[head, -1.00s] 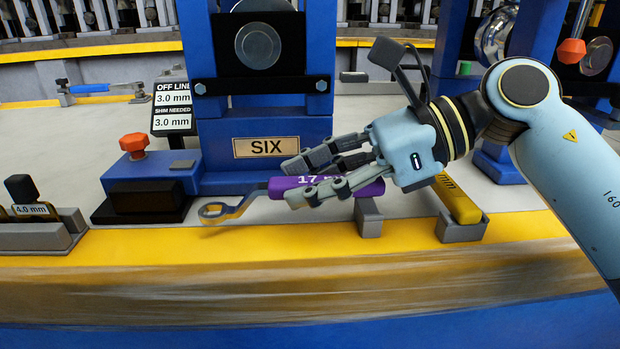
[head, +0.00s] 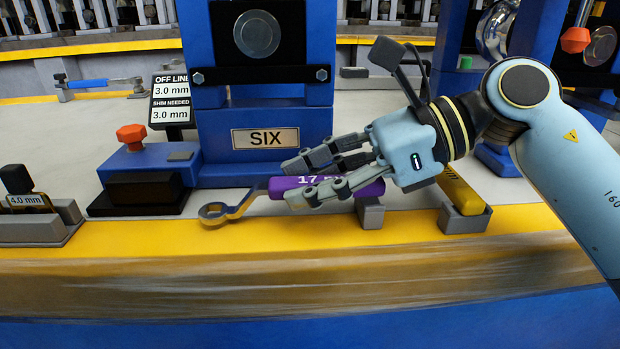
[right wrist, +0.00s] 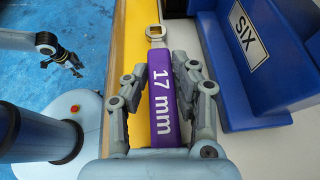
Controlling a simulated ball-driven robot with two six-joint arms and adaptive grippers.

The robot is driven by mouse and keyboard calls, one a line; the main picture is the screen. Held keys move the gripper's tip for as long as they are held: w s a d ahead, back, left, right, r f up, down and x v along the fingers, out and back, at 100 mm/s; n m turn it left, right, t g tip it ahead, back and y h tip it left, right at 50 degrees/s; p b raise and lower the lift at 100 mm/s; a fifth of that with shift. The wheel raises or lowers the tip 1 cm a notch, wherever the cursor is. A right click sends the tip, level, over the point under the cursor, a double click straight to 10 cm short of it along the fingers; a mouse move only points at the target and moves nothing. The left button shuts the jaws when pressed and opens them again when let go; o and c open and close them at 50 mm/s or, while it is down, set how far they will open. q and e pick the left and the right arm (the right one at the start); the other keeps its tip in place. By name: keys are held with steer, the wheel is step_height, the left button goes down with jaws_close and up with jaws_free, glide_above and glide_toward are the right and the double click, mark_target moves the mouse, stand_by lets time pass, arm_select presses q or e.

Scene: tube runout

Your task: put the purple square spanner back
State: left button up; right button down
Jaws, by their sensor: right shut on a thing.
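The purple spanner (head: 288,183) has a purple handle marked 17 mm and a grey ring end with a square hole. My right gripper (head: 296,182) is shut around the handle, with fingers on both sides. The ring end points left, over the yellow bench edge. In the right wrist view the spanner (right wrist: 163,115) lies lengthwise between the fingers (right wrist: 164,84). A grey holder block (head: 370,214) shows below the handle's right end; I cannot tell whether they touch. My left gripper (right wrist: 70,62) is small in the right wrist view, over the blue floor, away from the spanner.
A yellow-handled tool (head: 461,196) sits in a grey holder at the right. The blue stand marked SIX (head: 220,140) rises close behind the spanner. A block with a red knob (head: 131,137) and a 4.0 mm shim holder (head: 30,230) stand left.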

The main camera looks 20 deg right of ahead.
arm_select(q)
steer(key=shift+s+f+b, duration=0.2)
steer(key=shift+f+b, duration=0.1)
steer(key=shift+f, duration=0.15)
arm_select(e)
steer(key=shift+f, duration=0.4)
steer(key=c, duration=0.5)
jaws_free()
arm_select(q)
steer(key=shift+r, duration=0.15)
arm_select(e)
steer(key=shift+d+r, duration=0.1)
steer(key=shift+p+v, duration=0.8)
steer(key=shift+v, duration=0.55)
arm_select(q)
steer(key=shift+w+r+p, duration=0.25)
steer(key=shift+r+p, duration=0.05)
steer(key=shift+r, duration=0.3)
steer(key=shift+w+r+p, duration=0.3)
steer(key=shift+r+p, duration=0.05)
steer(key=shift+r, duration=0.25)
steer(key=shift+w+r+p, duration=0.25)
steer(key=shift+r+p, duration=0.05)
steer(key=shift+r, duration=0.3)
arm_select(e)
steer(key=shift+v, duration=1.55)
